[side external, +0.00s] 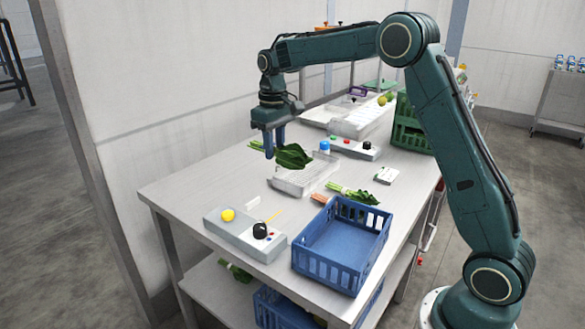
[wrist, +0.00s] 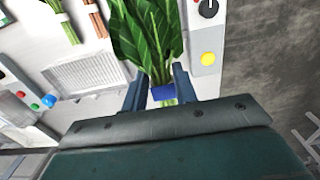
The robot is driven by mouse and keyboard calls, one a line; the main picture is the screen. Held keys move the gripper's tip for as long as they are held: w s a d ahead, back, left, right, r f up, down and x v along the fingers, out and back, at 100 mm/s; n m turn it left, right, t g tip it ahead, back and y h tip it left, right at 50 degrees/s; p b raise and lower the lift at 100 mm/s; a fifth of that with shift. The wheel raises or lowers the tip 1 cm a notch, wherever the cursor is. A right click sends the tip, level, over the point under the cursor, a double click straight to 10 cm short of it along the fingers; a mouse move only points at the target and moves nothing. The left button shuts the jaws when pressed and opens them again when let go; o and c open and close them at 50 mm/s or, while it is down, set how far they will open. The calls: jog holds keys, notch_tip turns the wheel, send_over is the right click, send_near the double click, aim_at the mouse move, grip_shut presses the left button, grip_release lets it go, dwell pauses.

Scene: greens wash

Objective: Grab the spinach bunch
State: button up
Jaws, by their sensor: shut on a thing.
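The spinach bunch (side external: 293,156) has broad dark green leaves and pale stems tied with a blue band. My gripper (side external: 272,149) is shut on it and holds it in the air above the table, with its leaves pointing right in the side view. In the wrist view the leaves (wrist: 147,35) spread away from my gripper (wrist: 160,88). The blue band sits between the two fingers, and the stem ends show behind it.
Below is a pale perforated tray (side external: 318,172). A blue crate (side external: 339,268) stands at the table's front right. Another green bunch (side external: 358,195) and an orange bundle (side external: 319,198) lie behind it.

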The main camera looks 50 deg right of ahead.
jog(key=shift+r, duration=0.5)
jog(key=shift+s, duration=0.15)
